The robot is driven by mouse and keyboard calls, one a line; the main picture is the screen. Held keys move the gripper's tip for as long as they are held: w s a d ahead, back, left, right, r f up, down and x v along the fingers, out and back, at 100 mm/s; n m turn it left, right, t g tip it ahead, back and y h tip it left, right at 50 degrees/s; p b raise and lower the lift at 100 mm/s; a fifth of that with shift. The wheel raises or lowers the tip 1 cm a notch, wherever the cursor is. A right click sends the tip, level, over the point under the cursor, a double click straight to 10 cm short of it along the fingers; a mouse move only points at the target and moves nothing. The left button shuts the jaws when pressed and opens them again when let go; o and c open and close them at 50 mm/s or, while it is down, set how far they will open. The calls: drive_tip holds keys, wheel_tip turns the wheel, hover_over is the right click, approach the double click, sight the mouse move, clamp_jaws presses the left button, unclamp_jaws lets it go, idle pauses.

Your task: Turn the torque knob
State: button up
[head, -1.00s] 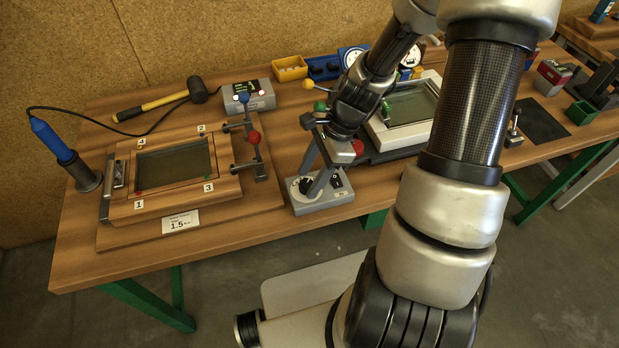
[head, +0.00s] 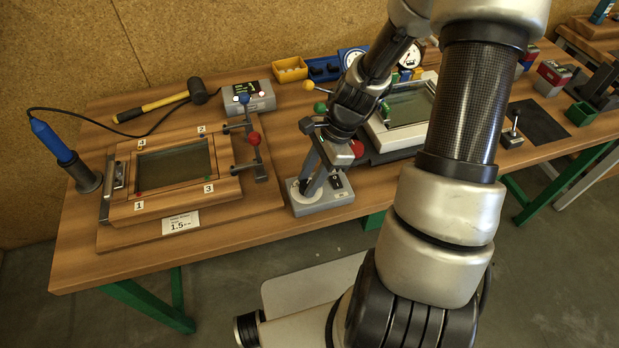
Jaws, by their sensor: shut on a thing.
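The torque knob (head: 305,187) is a small dark knob on a round pale dial, on top of a grey control box (head: 322,203) near the table's front edge. My gripper (head: 311,190) points down at the box from above, and its fingers are shut on the knob. The fingers hide most of the knob, so its pointer angle cannot be read. A small black switch panel shows on the box just right of the fingers.
A grey unit (head: 248,98) and a mallet (head: 160,102) lie behind. A white frame (head: 408,138) stands right of my wrist. Bare table lies between fixture and box.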

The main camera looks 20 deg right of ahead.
drive_tip(key=n, duration=0.2)
drive_tip(key=n+g, duration=0.1)
drive_tip(key=shift+w+n+g, duration=0.15)
drive_tip(key=shift+n+g, duration=0.15)
drive_tip(key=shift+n, duration=0.1)
drive_tip(key=n, duration=0.2)
drive_tip(key=n+g+h, duration=0.1)
drive_tip(key=n, duration=0.1)
drive_tip(key=shift+w+a+n+p, duration=0.1)
drive_tip(key=shift+w+n+p, duration=0.05)
drive_tip(key=shift+n+p, duration=0.15)
drive_tip(key=n+h, duration=0.1)
drive_tip(key=n, duration=0.1)
drive_tip(key=n+g, duration=0.1)
drive_tip(key=n, duration=0.1)
drive_tip(key=shift+a+n+h, duration=0.15)
drive_tip(key=shift+n+h, duration=0.15)
drive_tip(key=shift+h, duration=0.1)
drive_tip(key=shift+a+n+g+h, duration=0.1)
drive_tip(key=shift+n+g+h, duration=0.45)
drive_tip(key=shift+n, duration=1.65)
drive_tip(key=shift+t+h, duration=0.25)
drive_tip(key=o, duration=1)
drive_tip(key=shift+o, duration=0.2)
drive_tip(key=shift+w+r, duration=0.1)
drive_tip(key=v, duration=1.7)
